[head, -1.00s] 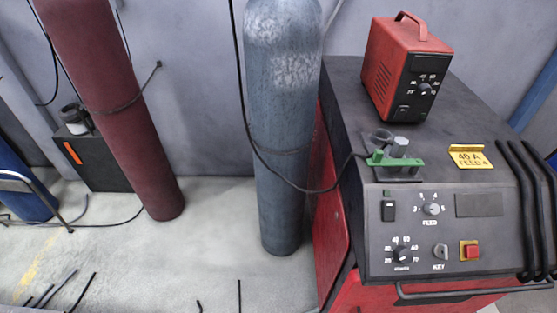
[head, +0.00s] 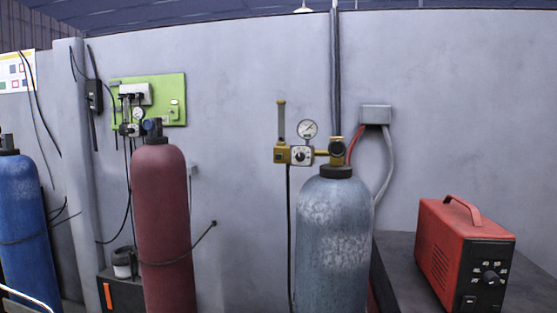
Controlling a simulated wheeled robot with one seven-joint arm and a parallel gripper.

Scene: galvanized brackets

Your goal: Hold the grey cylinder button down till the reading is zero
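The grey cylinder (head: 332,240) stands upright in the middle right of the head view, its paint worn pale in patches. A brass regulator (head: 322,153) sits on its top valve. A round white gauge (head: 308,129) stands on the regulator; its dark needle is visible, but the figures are too small to read. Left of it is a brass block (head: 281,155) with an upright tube (head: 281,120). My gripper is not in view.
A red cylinder (head: 165,225) and a blue one (head: 22,220) stand to the left. A green wall panel (head: 165,90) carries another gauge (head: 138,114). A red box (head: 450,250) sits on a dark top (head: 395,265) at right. A black hose (head: 289,230) hangs from the block.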

